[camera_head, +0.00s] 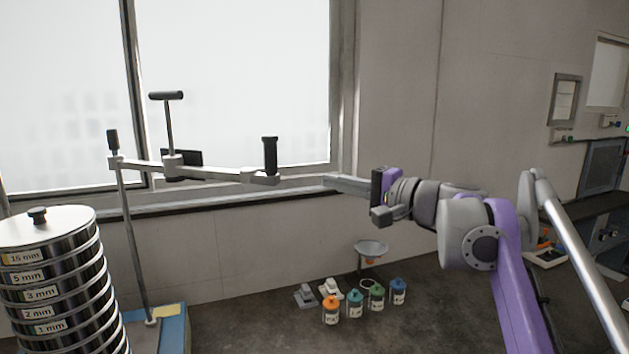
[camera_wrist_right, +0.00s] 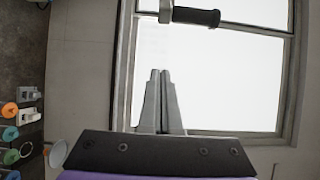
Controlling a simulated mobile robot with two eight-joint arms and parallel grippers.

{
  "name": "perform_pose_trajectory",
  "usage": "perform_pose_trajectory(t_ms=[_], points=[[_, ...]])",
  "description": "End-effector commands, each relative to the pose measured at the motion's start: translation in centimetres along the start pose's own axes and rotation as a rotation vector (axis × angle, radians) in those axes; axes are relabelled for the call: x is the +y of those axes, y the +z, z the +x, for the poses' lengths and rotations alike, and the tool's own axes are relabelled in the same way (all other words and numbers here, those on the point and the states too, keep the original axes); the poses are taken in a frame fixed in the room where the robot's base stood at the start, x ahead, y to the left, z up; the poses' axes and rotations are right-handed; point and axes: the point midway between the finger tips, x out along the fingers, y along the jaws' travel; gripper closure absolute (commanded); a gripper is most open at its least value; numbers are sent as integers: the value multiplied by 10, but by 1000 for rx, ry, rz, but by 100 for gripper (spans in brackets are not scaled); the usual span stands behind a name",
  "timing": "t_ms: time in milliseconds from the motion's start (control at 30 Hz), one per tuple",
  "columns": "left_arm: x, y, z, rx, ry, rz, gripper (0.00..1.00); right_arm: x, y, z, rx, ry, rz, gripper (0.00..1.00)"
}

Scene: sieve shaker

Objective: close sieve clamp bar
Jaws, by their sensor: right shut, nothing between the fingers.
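The grey clamp bar (camera_head: 215,173) sits on top of a thin upright rod (camera_head: 130,240) and reaches right, away from the sieve stack (camera_head: 60,270). A black T-handle screw (camera_head: 168,125) rises from its middle. A black upright grip (camera_head: 270,156) stands at its right end; this grip also shows at the top of the right wrist view (camera_wrist_right: 197,16). My right gripper (camera_head: 326,181) is shut and empty, its fingers pointing left, to the right of the grip and apart from it. Its closed fingertips show in the wrist view (camera_wrist_right: 160,73). My left gripper is not in view.
The rod stands on a blue base (camera_head: 174,330) beside the stack. A window (camera_head: 235,70) and wall lie behind the bar.

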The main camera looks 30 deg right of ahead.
Motion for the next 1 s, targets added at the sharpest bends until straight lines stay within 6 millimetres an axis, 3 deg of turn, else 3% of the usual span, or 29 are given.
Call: perform_pose_trajectory(t_ms=[500, 733, 1000], points=[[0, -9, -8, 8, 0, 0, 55, -1, 2, 101, -6, 0, 0, 100], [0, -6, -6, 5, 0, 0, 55, 1, 32, 85, -1, 2, 0, 100], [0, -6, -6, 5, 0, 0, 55, 0, 39, 82, -1, 1, 0, 100]])
